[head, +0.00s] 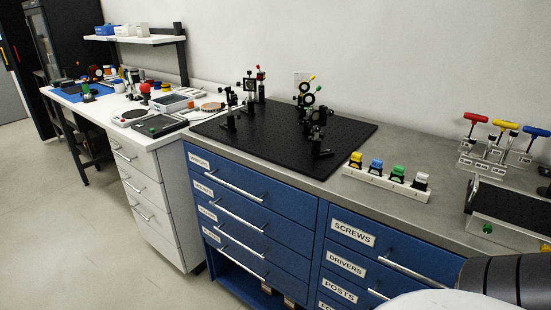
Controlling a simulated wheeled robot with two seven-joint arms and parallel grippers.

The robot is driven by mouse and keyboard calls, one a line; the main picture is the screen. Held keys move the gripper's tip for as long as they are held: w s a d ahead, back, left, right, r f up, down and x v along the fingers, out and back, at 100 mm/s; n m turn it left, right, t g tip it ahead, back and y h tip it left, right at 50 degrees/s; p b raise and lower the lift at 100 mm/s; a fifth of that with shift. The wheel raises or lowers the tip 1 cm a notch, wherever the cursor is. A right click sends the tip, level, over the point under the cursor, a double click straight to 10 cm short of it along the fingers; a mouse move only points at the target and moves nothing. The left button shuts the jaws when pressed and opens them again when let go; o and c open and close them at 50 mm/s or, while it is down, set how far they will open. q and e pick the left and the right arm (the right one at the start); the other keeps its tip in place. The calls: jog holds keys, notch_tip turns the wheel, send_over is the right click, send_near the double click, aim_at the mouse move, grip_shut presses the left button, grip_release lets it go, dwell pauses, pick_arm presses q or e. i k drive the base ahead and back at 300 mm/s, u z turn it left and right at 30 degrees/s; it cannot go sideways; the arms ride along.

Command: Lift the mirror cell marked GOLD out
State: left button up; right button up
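I cannot read the marking GOLD anywhere, so I cannot tell which thing is that mirror cell. Dark optic mounts, including a round one (308,99) and a square one (250,85), stand on the black breadboard (270,148). Neither gripper is in view.
Blue drawers (250,205) below the counter are shut. A white bench (95,108) with cluttered instruments is at left. The floor in front is clear.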

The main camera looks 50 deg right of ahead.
aim_at(356, 162)
jog(key=u, duration=0.15)
jog(key=i, duration=1.7)
jog(key=z, duration=3.05)
